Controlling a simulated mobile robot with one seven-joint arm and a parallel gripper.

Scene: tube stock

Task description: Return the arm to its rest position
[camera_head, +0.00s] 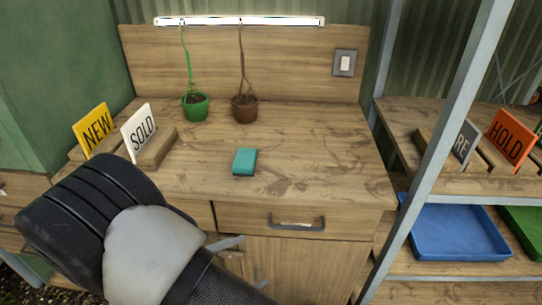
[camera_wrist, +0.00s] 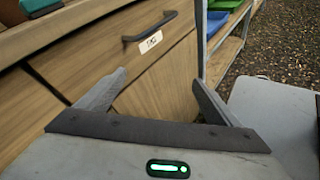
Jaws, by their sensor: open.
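My gripper (camera_wrist: 158,92) shows in the wrist view with its two grey fingers apart and nothing between them. It is in front of the wooden cabinet's drawer fronts, below the bench top. In the head view my black and grey arm covers the lower left, and a gripper finger shows beside the cabinet front. The wooden bench (camera_head: 330,165) is close behind the arm. I cannot tell whether the gripper touches the cabinet.
A teal block (camera_head: 245,161), a green pot (camera_head: 195,107), a brown pot (camera_head: 245,109) and NEW (camera_head: 95,129) and SOLD (camera_head: 139,132) signs stand on the bench. The drawer handle (camera_wrist: 150,27) juts out. A shelf post (camera_head: 440,150) and blue tray (camera_head: 458,232) are at right.

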